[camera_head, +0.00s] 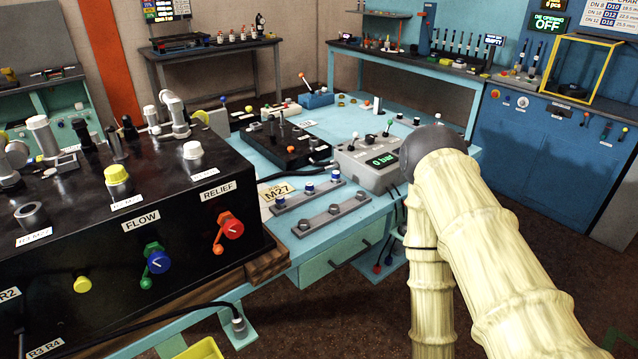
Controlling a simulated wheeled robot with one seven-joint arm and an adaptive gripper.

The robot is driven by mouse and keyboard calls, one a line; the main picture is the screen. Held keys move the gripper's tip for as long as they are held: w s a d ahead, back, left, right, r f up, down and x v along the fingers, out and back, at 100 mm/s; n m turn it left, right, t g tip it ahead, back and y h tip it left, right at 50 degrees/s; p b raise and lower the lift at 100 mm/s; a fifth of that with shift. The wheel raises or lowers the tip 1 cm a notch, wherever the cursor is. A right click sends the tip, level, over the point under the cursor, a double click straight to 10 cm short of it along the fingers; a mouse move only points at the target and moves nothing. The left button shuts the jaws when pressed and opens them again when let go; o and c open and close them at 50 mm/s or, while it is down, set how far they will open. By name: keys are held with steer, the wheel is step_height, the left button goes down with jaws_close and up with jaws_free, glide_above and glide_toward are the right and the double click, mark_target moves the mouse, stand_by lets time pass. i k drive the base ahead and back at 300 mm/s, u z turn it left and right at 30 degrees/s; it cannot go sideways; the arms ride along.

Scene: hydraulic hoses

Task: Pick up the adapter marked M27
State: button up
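A card marked M27 (277,191) lies on the light blue table. Beside it is a grey rail (294,201) with blue-topped fittings standing in it, one of them a middle fitting (308,189). A second grey rail (318,222) with dark round fittings lies in front. I cannot read a marking on any single fitting, so I cannot tell which one is the M27 adapter. My cream-sleeved arm (480,250) fills the lower right, with a dark rounded joint at its top. My gripper does not show.
A large black valve block (130,215) with FLOW and RELIEF knobs stands at left. A grey box reading 0 bar (372,165) and a black unit (285,148) stand behind the rails. A black cable (130,330) crosses the front. A blue cabinet (540,150) stands at right.

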mark_target(336, 174)
steer(key=z, duration=0.45)
steer(key=i, duration=1.15)
steer(key=u, duration=0.55)
